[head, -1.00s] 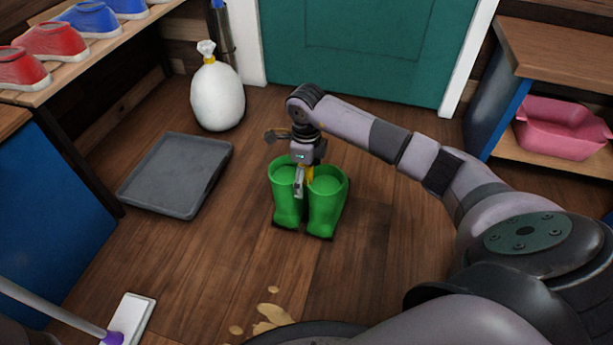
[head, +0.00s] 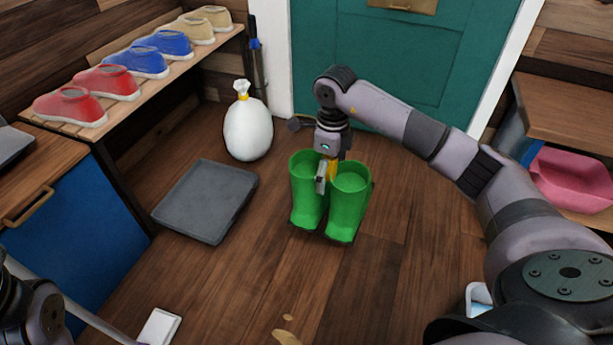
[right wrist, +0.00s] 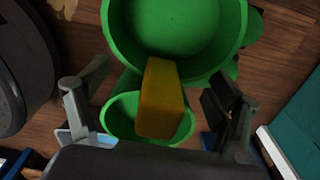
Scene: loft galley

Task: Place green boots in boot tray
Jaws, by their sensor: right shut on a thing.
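The pair of green boots (head: 344,207) is upright in the middle of the head view, to the right of the boot tray. In the right wrist view, the boots (right wrist: 180,30) fill the upper middle, with a yellow block (right wrist: 160,98) between their openings. My right gripper (head: 326,178) comes down from above at the boot tops and is shut on the boots, its fingers on either side in the wrist view. The grey boot tray (head: 205,203) lies flat and empty on the floor. My left gripper is out of view; only part of that arm shows at lower left.
A white bag (head: 247,130) stands behind the tray. A white mop head (head: 160,327) and a tan spill (head: 286,338) lie in front. Floor between tray and boots is clear.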

